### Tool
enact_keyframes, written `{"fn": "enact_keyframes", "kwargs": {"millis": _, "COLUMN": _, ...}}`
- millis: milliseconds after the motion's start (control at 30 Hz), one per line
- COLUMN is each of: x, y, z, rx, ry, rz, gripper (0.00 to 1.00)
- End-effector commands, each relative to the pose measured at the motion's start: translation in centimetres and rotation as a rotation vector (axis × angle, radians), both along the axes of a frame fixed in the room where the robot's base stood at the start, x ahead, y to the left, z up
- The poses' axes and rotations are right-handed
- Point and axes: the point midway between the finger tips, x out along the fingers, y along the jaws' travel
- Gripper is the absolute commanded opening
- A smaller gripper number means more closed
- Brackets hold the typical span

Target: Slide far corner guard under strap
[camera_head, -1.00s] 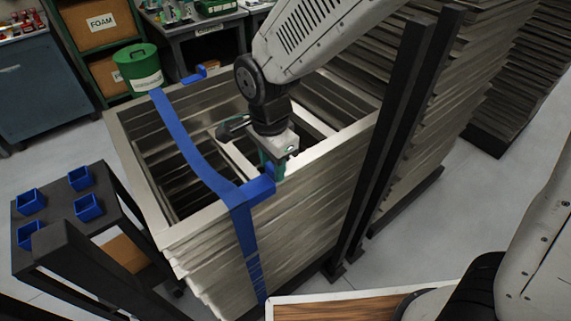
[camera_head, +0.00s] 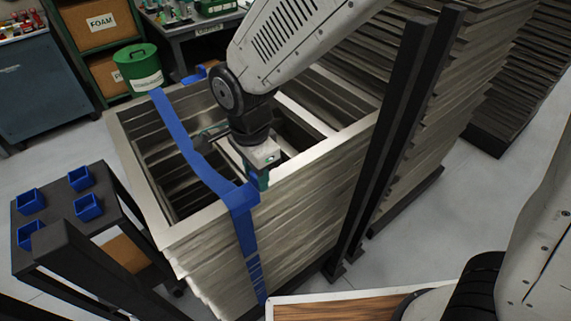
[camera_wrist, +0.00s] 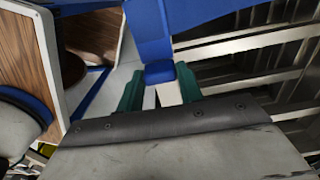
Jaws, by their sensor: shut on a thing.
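A blue strap (camera_head: 185,140) runs across the top of the stack of grey frames (camera_head: 310,170) and down its near side. My gripper (camera_head: 262,180), with green fingers, is at the stack's near top edge, just right of the strap. It is shut on a blue corner guard (camera_wrist: 160,72), which shows between the fingers in the wrist view, right by the strap (camera_wrist: 150,25). The guard lies at the bend of the strap; how far it is under the strap I cannot tell. Another blue guard (camera_head: 195,76) sits on the far edge, partly hidden by my arm.
Black posts (camera_head: 385,150) stand close on the right of the stack. A green bin (camera_head: 139,68) and shelves stand behind. A wood-topped surface (camera_head: 335,307) is in front.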

Motion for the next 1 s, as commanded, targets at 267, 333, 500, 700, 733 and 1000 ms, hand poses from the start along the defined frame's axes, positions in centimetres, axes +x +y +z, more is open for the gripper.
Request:
{"fn": "enact_keyframes", "kwargs": {"millis": 267, "x": -0.33, "y": 0.99, "z": 0.2, "rx": 0.005, "ry": -0.006, "rz": 0.0, "gripper": 0.2}}
{"fn": "enact_keyframes", "kwargs": {"millis": 333, "x": -0.32, "y": 0.98, "z": 0.21, "rx": 0.006, "ry": -0.007, "rz": 0.0, "gripper": 0.2}}
{"fn": "enact_keyframes", "kwargs": {"millis": 500, "x": -0.44, "y": 1.17, "z": 0.21, "rx": 0.007, "ry": -0.006, "rz": 0.0, "gripper": 0.2}}
{"fn": "enact_keyframes", "kwargs": {"millis": 700, "x": -0.58, "y": 1.39, "z": 0.22, "rx": 0.007, "ry": -0.006, "rz": -0.001, "gripper": 0.2}}
{"fn": "enact_keyframes", "kwargs": {"millis": 733, "x": -0.57, "y": 1.4, "z": 0.22, "rx": 0.007, "ry": -0.006, "rz": -0.001, "gripper": 0.2}}
{"fn": "enact_keyframes", "kwargs": {"millis": 1000, "x": -0.67, "y": 1.29, "z": 0.12, "rx": 0.004, "ry": -0.004, "rz": 0.0, "gripper": 0.56}}
